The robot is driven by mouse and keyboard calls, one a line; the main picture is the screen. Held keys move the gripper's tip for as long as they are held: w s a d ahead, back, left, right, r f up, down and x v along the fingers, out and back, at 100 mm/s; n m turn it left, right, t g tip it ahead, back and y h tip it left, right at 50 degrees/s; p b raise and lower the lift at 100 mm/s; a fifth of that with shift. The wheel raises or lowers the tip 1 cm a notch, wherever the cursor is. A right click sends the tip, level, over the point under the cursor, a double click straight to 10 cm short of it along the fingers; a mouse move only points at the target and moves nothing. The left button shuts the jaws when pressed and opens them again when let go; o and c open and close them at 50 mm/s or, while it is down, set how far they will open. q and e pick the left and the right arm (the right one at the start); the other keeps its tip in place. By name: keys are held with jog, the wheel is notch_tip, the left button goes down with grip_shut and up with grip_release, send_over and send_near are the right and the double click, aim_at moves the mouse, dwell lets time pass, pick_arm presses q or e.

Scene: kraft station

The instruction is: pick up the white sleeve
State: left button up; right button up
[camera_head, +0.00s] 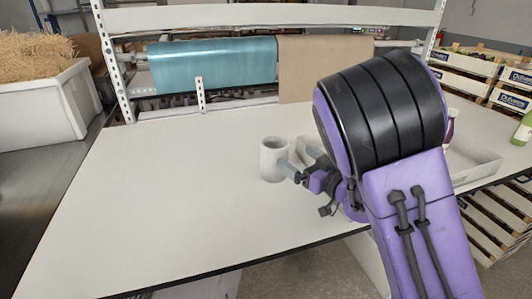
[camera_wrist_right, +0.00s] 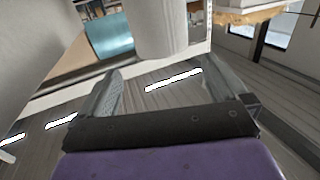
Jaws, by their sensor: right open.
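The white sleeve (camera_head: 273,158) is a short, upright, hollow cylinder standing near the middle of the white table (camera_head: 180,190). My right gripper (camera_head: 297,162) is just to its right with its fingers pointing toward it. One finger overlaps the sleeve's right side in the head view; I cannot tell whether they touch. In the right wrist view the pale sleeve (camera_wrist_right: 162,30) stands ahead of my open right gripper (camera_wrist_right: 168,85), beyond the gap between the fingers, which is empty. My left gripper is not in view.
A white tray (camera_head: 478,163) sits on the table's right, partly hidden behind my right arm, with a dark red bottle (camera_head: 450,127) near it. A green bottle (camera_head: 522,130) stands at the far right. Teal (camera_head: 215,65) and brown (camera_head: 318,65) rolls hang at the back. The table's left side is clear.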

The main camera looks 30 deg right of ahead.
aim_at(267, 138)
jog(key=w+p, duration=0.1)
jog(key=w, duration=0.2)
jog(key=w+a+p, duration=0.1)
jog(key=w+p, duration=0.1)
jog(key=w, duration=0.1)
jog(key=w+p, duration=0.1)
jog(key=w, duration=0.2)
jog(key=shift+w+a+r, duration=0.2)
jog(key=shift+w+r, duration=0.1)
jog(key=shift+w+f, duration=0.2)
jog(key=shift+w, duration=0.15)
jog(key=c, duration=0.4)
